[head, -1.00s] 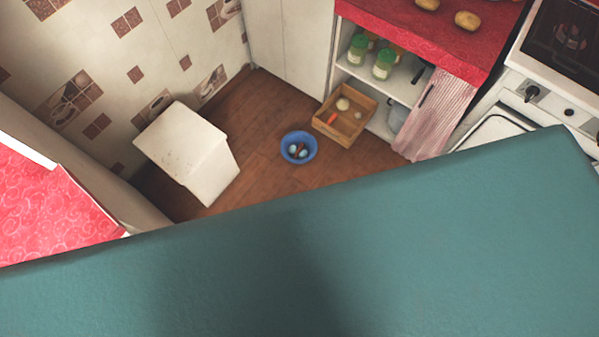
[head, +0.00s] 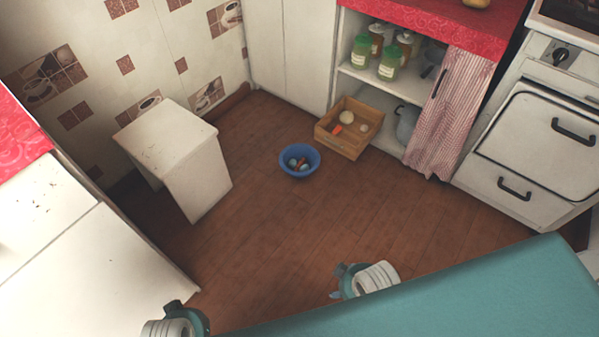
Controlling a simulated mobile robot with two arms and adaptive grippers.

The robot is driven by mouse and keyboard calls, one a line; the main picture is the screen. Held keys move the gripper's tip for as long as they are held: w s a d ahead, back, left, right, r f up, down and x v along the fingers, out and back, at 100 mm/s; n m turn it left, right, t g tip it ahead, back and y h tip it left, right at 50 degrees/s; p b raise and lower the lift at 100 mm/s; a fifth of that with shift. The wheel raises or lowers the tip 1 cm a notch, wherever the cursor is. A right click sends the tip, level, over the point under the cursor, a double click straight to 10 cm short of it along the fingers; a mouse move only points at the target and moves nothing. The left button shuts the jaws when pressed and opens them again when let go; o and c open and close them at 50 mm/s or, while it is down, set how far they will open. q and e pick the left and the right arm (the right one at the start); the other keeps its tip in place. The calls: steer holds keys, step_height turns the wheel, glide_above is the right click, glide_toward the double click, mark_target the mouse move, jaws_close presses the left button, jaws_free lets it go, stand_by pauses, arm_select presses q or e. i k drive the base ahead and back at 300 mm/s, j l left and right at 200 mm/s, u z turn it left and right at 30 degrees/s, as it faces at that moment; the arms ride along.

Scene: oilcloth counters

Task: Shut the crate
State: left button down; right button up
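The wooden crate (head: 337,144) stands on the floor, upper middle of the head view, against the open shelf unit. Its top is open; I cannot make out a lid. A pale round thing (head: 346,117), an orange thing (head: 337,129) and another small pale thing (head: 364,127) lie inside. The end of my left arm, with its gripper (head: 180,314), shows at the bottom edge. The end of my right arm, with its gripper (head: 342,281), shows at bottom centre. Both are far from the crate, and their fingers are too small and hidden to read.
A blue bowl (head: 301,173) holding several small things sits on the floor just left of the crate. A white stool-like block (head: 193,172) stands further left. Jars (head: 388,68) fill the shelf; a striped curtain (head: 450,118) and white stove (head: 535,150) are right. The middle floor is clear.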

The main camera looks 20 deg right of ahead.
mark_target(350, 141)
steer(key=i+z, duration=0.25)
steer(key=i, duration=0.4)
steer(key=i+z, duration=0.25)
steer(key=i, duration=0.4)
